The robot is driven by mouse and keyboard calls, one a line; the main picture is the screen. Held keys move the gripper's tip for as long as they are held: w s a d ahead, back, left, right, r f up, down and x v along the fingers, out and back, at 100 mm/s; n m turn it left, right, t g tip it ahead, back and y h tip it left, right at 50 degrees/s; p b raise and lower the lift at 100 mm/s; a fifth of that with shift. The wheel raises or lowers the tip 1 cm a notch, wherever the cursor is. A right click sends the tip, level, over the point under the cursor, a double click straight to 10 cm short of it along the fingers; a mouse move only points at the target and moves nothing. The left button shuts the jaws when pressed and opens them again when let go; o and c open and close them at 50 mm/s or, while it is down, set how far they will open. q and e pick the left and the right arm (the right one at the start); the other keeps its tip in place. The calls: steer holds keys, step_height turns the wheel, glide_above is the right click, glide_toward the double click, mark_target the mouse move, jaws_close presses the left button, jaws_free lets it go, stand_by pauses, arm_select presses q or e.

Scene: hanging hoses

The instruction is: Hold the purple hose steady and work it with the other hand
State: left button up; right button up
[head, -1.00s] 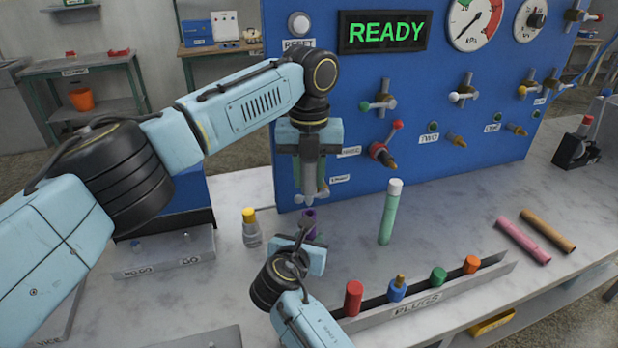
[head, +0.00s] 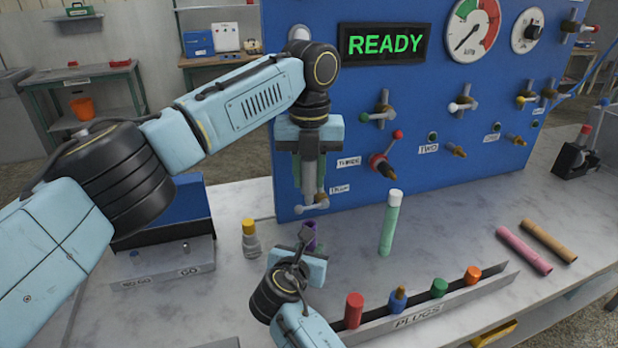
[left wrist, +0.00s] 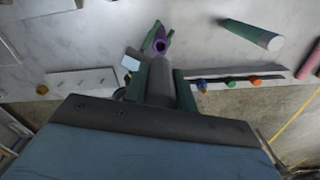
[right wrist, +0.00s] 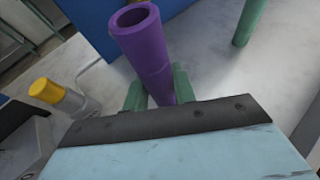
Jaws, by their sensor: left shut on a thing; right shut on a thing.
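The purple hose (head: 310,236) stands upright low in front of the blue panel; its open upper end shows in the right wrist view (right wrist: 148,50). My right gripper (head: 298,250) is shut around its lower part, between green fingers. My left gripper (head: 309,170) is above it, pointing down, shut on a grey cylinder (left wrist: 160,82). The hose's lower end is hidden by my right gripper.
A green hose with a white end (head: 390,225) stands to the right. A plug tray (head: 420,314) lies in front. Pink (head: 523,250) and tan (head: 548,241) hoses lie at the right. A yellow-capped bottle (head: 250,240) stands left. The blue panel (head: 350,100) carries several valves.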

stand_by(0.3)
steer(key=o, duration=1.1)
